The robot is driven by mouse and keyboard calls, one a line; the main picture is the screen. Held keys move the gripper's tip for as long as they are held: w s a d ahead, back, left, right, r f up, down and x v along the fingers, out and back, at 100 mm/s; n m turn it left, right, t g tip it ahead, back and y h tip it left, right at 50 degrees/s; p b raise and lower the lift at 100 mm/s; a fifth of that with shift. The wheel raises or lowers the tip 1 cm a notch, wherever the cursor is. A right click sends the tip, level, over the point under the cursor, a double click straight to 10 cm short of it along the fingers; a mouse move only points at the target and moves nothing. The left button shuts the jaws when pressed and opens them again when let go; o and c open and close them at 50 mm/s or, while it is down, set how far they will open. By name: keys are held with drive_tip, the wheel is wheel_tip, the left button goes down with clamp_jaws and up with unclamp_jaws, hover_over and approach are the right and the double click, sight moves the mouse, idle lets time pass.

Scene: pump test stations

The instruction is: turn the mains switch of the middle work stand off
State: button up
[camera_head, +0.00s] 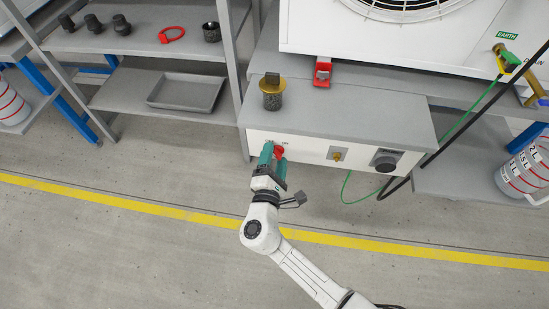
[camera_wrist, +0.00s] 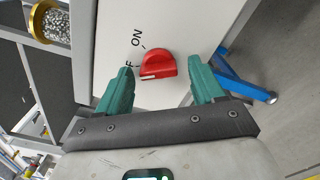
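The middle work stand has a grey top (camera_head: 345,118) and a white front panel (camera_head: 312,148). Its red rotary mains switch (camera_head: 279,151) sits at the panel's left end. In the wrist view the switch (camera_wrist: 158,66) shows between my fingers, with an ON label (camera_wrist: 137,38) beside it. A second label is mostly hidden by the left finger. A pale mark shows on the knob's lower edge; I cannot tell for sure which label it points at. My gripper (camera_head: 268,157) is at the switch. Its green fingers are open on either side of the knob, with gaps visible.
The panel also bears a brass fitting (camera_head: 337,154) and a dark round connector (camera_head: 385,160). A green wire and black cable hang at right. The floor in front is clear.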

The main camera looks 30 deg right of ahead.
drive_tip(key=p+v, duration=0.1)
drive_tip(key=v, duration=1)
drive_tip(key=shift+p, duration=0.4)
drive_tip(key=shift+w, duration=0.1)
